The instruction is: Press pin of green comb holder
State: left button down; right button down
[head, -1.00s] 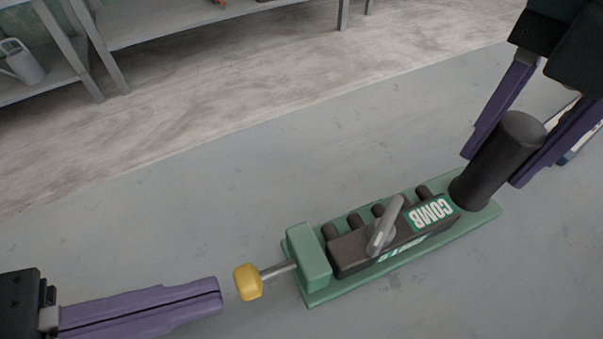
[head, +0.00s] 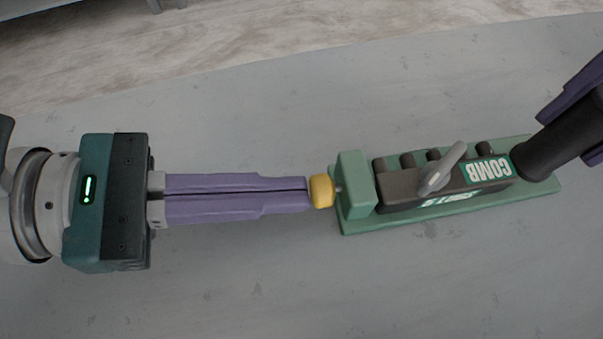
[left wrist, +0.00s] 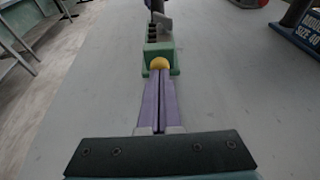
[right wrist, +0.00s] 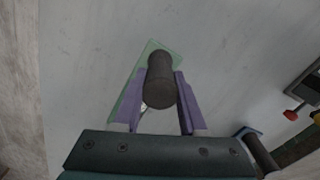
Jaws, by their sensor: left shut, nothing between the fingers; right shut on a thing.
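The green comb holder (head: 355,187) lies on the grey table, with a dark block marked COMB (head: 487,170) and a grey lever (head: 441,168) on it. Its yellow-headed pin (head: 321,191) sticks out of the left end; only a very short bit of shaft shows. My left gripper (head: 308,194) is shut and empty, its fingertips against the yellow head, in line with the pin. The left wrist view also shows the yellow head (left wrist: 159,63) at the fingertips. My right gripper (right wrist: 161,82) is shut on the black post (right wrist: 160,80) at the holder's other end.
The table (head: 250,285) around the holder is clear in the head view. The left wrist view shows a sign (left wrist: 303,28) at the right and a shelf frame at the left. Red-knobbed gear (right wrist: 293,115) stands at the right in the right wrist view.

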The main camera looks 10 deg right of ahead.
jog(key=shift+a, duration=0.15)
pick_arm(q)
jog(key=shift+a, duration=0.3)
jog(key=v, duration=0.9)
jog(key=f+v, duration=0.1)
jog(key=v, duration=0.3)
jog(key=shift+a, duration=0.3)
jog(key=shift+w, duration=0.1)
pick_arm(e)
jog(key=shift+c, duration=1.9)
grip_release()
